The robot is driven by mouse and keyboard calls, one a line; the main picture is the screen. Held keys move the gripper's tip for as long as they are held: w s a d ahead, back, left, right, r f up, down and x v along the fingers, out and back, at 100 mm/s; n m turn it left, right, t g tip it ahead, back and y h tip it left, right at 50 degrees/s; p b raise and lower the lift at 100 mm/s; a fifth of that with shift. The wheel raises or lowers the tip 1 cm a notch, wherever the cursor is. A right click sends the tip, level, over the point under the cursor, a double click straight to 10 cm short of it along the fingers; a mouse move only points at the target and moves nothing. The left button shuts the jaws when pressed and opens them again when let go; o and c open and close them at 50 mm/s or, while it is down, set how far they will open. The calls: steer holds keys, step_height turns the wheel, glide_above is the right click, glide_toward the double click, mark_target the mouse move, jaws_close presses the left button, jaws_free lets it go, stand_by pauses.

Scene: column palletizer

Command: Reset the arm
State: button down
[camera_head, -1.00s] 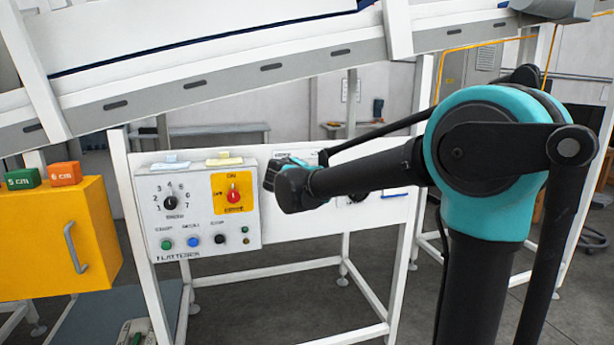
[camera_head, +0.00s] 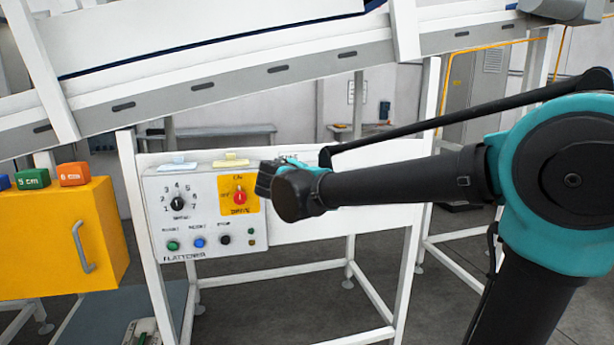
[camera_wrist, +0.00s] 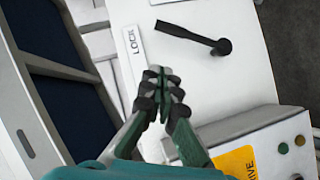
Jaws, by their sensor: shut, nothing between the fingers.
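My arm reaches in from the right in the head view, and its wrist end (camera_head: 290,188) hangs in front of the white panel, just right of the control box. The gripper fingers are hidden there. In the wrist view my gripper (camera_wrist: 163,78) is shut and empty, its fingertips together. Beyond the fingertips is the white panel with a "LOCK" label (camera_wrist: 132,42) and a black lever handle (camera_wrist: 200,40). I cannot tell whether the fingers touch the panel.
The flattener control box (camera_head: 205,208) has a black dial, a red switch on yellow, and several buttons. A yellow cabinet (camera_head: 40,230) with small coloured blocks stands at left. A sloped conveyor frame (camera_head: 270,75) runs overhead. Floor shows below the panel.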

steer(key=s+d+f+m+g+h, duration=0.1)
steer(key=s+d+f+m+g, duration=0.25)
steer(key=d+f, duration=0.55)
steer(key=s+d+f+m+g, duration=0.2)
steer(key=s+d+f+g, duration=0.15)
steer(key=d+f, duration=0.6)
steer(key=s+d+f+m+g+y, duration=0.1)
steer(key=s+d+f+m+y, duration=0.1)
steer(key=s+f, duration=0.6)
steer(key=s+d+f+m+g+y, duration=0.2)
steer(key=s+d+f+m, duration=0.1)
steer(key=s+f, duration=0.6)
steer(key=s, duration=0.3)
steer(key=shift+s+f+g+y, duration=0.15)
steer(key=shift+s+g+y, duration=0.15)
steer(key=shift+d+m, duration=0.1)
steer(key=shift+m, duration=0.15)
